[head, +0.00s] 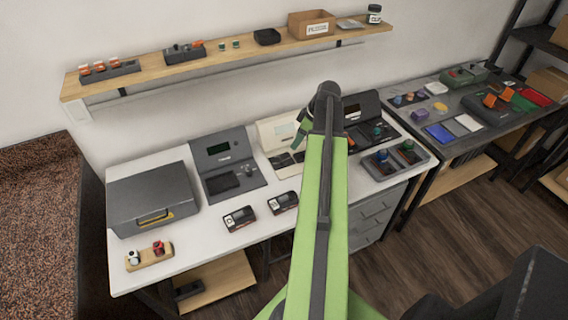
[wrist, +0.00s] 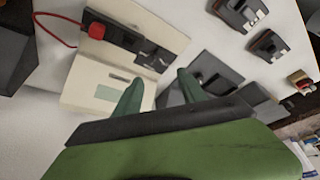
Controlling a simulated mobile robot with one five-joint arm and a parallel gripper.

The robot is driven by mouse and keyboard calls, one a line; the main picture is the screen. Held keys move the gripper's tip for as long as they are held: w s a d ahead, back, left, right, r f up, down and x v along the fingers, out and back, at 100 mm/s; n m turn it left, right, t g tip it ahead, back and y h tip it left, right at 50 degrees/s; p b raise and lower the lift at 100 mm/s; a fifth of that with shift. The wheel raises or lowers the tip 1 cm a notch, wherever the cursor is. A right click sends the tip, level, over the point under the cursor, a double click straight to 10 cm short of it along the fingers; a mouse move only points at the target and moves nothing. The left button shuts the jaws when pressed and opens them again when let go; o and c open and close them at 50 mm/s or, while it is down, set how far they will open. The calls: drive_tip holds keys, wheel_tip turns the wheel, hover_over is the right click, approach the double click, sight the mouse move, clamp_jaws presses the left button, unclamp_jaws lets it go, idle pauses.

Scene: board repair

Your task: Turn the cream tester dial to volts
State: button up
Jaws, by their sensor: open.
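The cream tester (head: 272,130) stands at the back of the white table in the head view, its right part hidden by my arm. In the wrist view the cream tester (wrist: 85,75) shows a pale green screen, a dark strip and a red round part (wrist: 96,31) with a red lead. I cannot tell where its dial points. My gripper (wrist: 158,78) is open and empty, its two green fingers apart over the tester's edge. In the head view only a bit of my gripper (head: 302,132) shows beside the arm.
A grey tester (head: 228,165) stands left of the cream one, and a grey case (head: 152,200) further left. Two small dark devices (head: 240,218) lie in front. A dark unit (head: 372,118) and a grey tray (head: 395,157) are to the right. A wooden shelf (head: 230,52) hangs above.

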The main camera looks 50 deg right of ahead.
sight(284, 160)
drive_tip(key=b+x, duration=1)
drive_tip(key=x, duration=0.3)
drive_tip(key=shift+f+b, duration=0.15)
drive_tip(key=shift+b, duration=0.2)
